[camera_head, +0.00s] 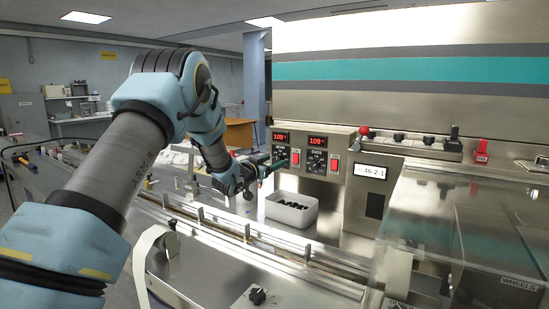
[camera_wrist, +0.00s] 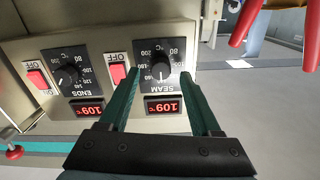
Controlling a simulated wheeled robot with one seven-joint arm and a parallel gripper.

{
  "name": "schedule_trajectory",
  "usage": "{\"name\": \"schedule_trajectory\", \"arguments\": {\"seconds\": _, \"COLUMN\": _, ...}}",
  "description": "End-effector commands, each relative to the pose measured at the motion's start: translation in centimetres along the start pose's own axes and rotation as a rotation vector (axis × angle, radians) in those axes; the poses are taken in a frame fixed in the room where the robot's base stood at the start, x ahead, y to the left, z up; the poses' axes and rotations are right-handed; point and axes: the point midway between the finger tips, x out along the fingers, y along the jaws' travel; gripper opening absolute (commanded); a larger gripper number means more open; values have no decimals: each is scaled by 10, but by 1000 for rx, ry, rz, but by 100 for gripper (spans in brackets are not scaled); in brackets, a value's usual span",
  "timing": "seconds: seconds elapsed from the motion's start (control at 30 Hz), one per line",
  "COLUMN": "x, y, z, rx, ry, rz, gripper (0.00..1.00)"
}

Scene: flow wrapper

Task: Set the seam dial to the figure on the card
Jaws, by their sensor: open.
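The seam dial (camera_wrist: 160,66) is a black knob on a black scale plate, upside down in the wrist view. Its white mark appears to point towards the lower edge of the picture, near 160; the exact setting is hard to read. The seam display (camera_wrist: 164,107) reads 109 °C. My gripper (camera_wrist: 160,70) is open, with its green fingers on either side of the knob; I cannot tell whether they touch it. In the head view my gripper (camera_head: 268,168) is at the panel's left part, hiding much of this dial. I cannot identify the card with certainty.
The ends dial (camera_wrist: 69,75) and red switches (camera_wrist: 118,73) sit beside the seam dial. In the head view, a white plate (camera_head: 371,172) reads about 46-2-1. A white bin (camera_head: 290,210) with dark pieces stands below the panel. A clear cover (camera_head: 470,230) is at right.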

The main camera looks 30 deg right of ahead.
Motion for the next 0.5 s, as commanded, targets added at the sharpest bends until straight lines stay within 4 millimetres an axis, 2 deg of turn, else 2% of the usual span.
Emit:
{"name": "schedule_trajectory", "arguments": {"seconds": 0.2, "x": 14, "y": -1, "z": 0, "rx": -1, "ry": -1, "rz": -2, "gripper": 64}}
{"name": "schedule_trajectory", "arguments": {"seconds": 0.47, "x": 15, "y": -1, "z": 1, "rx": -1, "ry": -1, "rz": -2, "gripper": 64}}
{"name": "schedule_trajectory", "arguments": {"seconds": 0.5, "x": 15, "y": -1, "z": 1, "rx": -1, "ry": -1, "rz": -2, "gripper": 61}}
